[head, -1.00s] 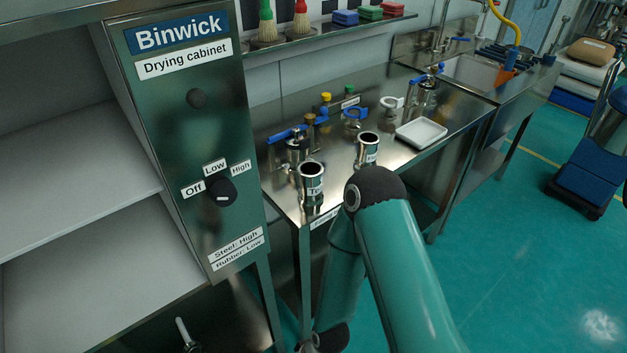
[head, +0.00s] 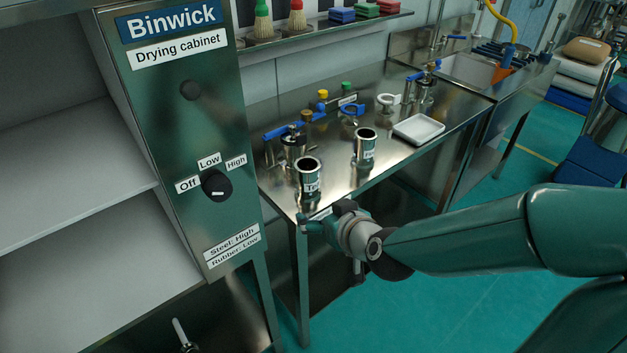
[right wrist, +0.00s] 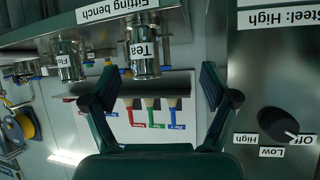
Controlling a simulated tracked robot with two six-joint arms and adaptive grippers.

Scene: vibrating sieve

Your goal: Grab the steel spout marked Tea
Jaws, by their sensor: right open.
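The steel spout marked Tea (head: 309,177) stands upright near the front left corner of the steel bench. In the right wrist view the picture is upside down, and the Tea spout (right wrist: 144,52) with its white label shows beyond the fingers, between them and left of centre. My right gripper (head: 322,220) is at the bench's front edge, just in front of and below the spout, apart from it. Its two fingers (right wrist: 156,86) are spread with nothing between them. My left gripper is out of view.
A second labelled steel spout (head: 364,146) stands right of the Tea one. Blue-handled valves (head: 294,142) stand behind, and a white tray (head: 419,129) lies further right. The drying cabinet (head: 190,150) with its knob rises close on the left.

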